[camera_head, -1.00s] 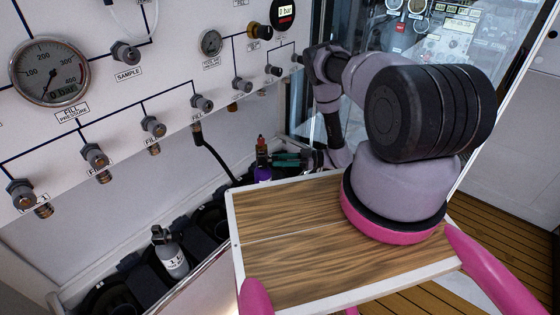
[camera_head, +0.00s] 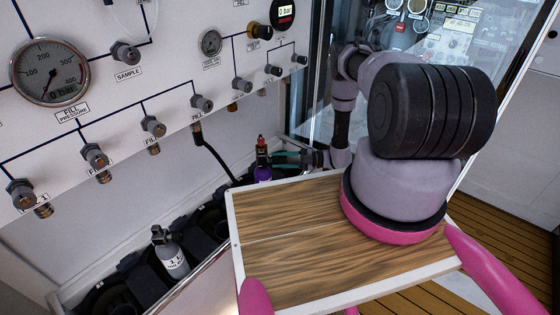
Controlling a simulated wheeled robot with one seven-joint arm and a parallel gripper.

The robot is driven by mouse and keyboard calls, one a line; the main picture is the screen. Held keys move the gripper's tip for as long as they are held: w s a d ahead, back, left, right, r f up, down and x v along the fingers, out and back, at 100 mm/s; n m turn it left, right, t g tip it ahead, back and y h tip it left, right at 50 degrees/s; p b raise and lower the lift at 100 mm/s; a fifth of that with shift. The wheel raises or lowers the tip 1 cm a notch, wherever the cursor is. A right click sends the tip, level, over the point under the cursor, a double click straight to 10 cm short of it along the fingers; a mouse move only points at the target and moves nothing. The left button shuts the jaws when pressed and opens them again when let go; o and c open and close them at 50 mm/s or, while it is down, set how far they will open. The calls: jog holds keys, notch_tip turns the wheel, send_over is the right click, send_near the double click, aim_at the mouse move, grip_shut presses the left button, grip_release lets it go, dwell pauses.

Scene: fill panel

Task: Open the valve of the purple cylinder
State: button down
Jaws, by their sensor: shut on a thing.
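The purple cylinder (camera_head: 263,173) stands in the rack below the panel, just beyond the far edge of my wooden-topped base. Its dark valve with an orange-red top (camera_head: 261,142) rises above the purple body. My gripper (camera_head: 280,158) comes in from the right, lying about level, with its dark and green fingers at the valve. It is shut on the valve, as far as this small view shows; the fingertips are partly hidden against the valve. The lower part of the cylinder is hidden by my base.
The fill panel (camera_head: 110,80) with gauges and several knobs rises at the left and behind. A black hose (camera_head: 210,155) hangs from it towards the rack. A grey cylinder (camera_head: 171,256) stands in the rack at lower left. A glass door (camera_head: 325,95) is behind my arm.

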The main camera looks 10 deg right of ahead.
jog(key=n, duration=1.2)
jog(key=n+g, duration=0.1)
jog(key=n, duration=1.2)
jog(key=shift+f+h, duration=0.1)
jog(key=shift+h, duration=0.2)
jog(key=shift+c, duration=2.4)
grip_release()
jog(key=s+d, duration=0.1)
jog(key=d, duration=0.9)
jog(key=shift+d, duration=0.4)
